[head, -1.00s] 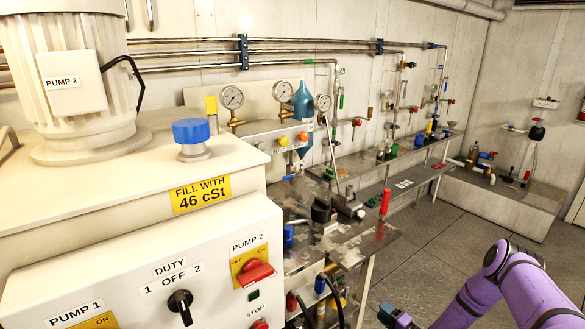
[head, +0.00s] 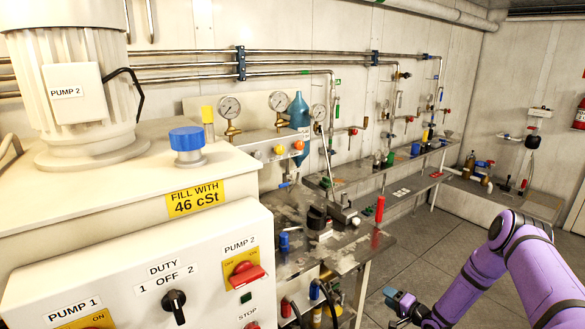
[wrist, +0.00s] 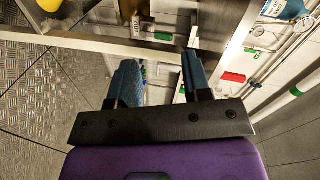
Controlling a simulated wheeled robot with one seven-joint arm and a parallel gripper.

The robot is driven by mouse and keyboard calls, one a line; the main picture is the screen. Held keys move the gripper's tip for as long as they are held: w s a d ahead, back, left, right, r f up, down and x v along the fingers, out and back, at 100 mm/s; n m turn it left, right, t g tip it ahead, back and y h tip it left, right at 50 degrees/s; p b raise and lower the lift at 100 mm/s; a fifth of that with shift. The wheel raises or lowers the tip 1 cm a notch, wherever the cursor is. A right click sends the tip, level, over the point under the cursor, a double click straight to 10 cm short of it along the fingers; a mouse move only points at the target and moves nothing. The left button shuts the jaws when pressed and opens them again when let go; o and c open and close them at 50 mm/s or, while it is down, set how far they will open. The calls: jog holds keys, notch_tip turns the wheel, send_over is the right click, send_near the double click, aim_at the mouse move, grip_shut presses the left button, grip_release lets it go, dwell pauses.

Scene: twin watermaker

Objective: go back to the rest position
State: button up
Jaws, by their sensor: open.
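My gripper (head: 403,305) shows at the bottom right of the head view, at the end of my purple arm, over the floor and to the right of the bench. In the wrist view my gripper (wrist: 160,85) has its two blue fingers apart with nothing between them. Beyond the fingers, the wrist view shows the bench's metal frame and the wall at a tilt. No held object shows in either view.
The white pump cabinet (head: 130,255) with its switches fills the left. A lower shelf (head: 400,190) runs along the wall. The floor (head: 425,238) between bench and arm is clear.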

jog(key=w+d+r+n+g+h, duration=0.15)
jog(key=w+r, duration=0.25)
jog(key=r, duration=0.8)
jog(key=w+d+r+n+g+h, duration=0.1)
jog(key=w+r+n+h, duration=0.2)
jog(key=r, duration=0.8)
jog(key=s+r+n+g+h, duration=0.15)
jog(key=s+r, duration=0.25)
jog(key=r, duration=0.8)
jog(key=s+r+h, duration=0.3)
jog(key=s+r, duration=0.1)
jog(key=r, duration=0.8)
jog(key=s+a+r+g+h, duration=0.1)
jog(key=s+a+r, duration=0.1)
jog(key=s+r, duration=0.65)
jog(key=s+a+r+g+h, duration=0.1)
jog(key=s+r, duration=0.5)
jog(key=s, duration=0.5)
jog(key=s+a+n+g+y, duration=0.1)
jog(key=s+a, duration=0.1)
jog(key=s, duration=1)
jog(key=s+a+r+n+g, duration=0.1)
jog(key=s+a, duration=0.1)
jog(key=s, duration=1)
jog(key=shift+a+y, duration=0.3)
jog(key=shift+y, duration=0.1)
